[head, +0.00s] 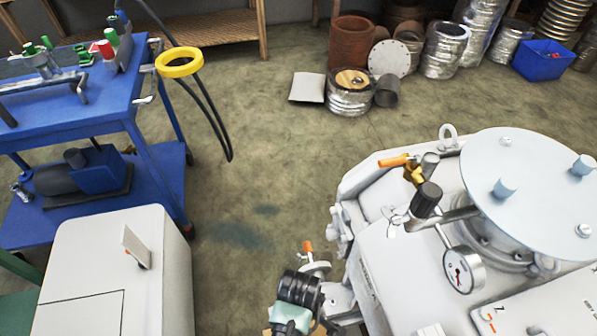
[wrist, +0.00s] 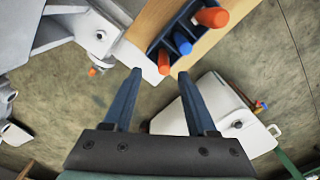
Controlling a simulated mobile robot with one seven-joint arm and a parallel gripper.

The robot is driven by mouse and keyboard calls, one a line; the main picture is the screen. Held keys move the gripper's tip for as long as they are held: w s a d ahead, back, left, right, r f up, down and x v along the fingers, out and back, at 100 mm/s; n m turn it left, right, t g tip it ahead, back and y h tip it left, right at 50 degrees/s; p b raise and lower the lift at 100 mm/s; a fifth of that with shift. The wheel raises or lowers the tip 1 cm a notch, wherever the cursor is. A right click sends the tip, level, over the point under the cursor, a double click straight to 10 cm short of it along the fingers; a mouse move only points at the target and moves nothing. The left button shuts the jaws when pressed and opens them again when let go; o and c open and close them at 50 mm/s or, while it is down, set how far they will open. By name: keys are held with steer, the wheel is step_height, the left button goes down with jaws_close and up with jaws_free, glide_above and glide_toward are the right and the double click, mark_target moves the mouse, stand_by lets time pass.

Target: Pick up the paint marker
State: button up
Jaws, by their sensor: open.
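My gripper (wrist: 159,73) shows in the wrist view with its two dark blue fingers apart and nothing between the tips. Just beyond the fingertips is a dark blue holder (wrist: 158,48) with compartments. In it stand marker-like things: a large orange-topped one (wrist: 212,17), a blue-topped one (wrist: 182,43) and a smaller orange-topped one (wrist: 164,60). I cannot tell which is the paint marker. The smaller orange one lies nearest the fingertips, between their lines and apart from them. The holder and markers do not show in the head view.
The holder is on a wooden board (wrist: 207,45). A white cabinet (wrist: 205,102) lies beyond the right finger. In the head view, the white machine (head: 400,270) with a gauge fills the lower right, and a blue cart (head: 80,95) stands left. Open floor (head: 250,160) lies between.

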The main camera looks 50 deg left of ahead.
step_height(320, 180, down, 3)
steer(key=shift+f, duration=0.1)
steer(key=f+b, duration=0.1)
steer(key=f, duration=0.1)
steer(key=s+f+b, duration=0.1)
steer(key=f, duration=0.1)
steer(key=shift+a+f, duration=0.1)
steer(key=shift+a, duration=0.05)
steer(key=shift+w+f, duration=0.1)
steer(key=shift+f, duration=0.35)
jaws_close()
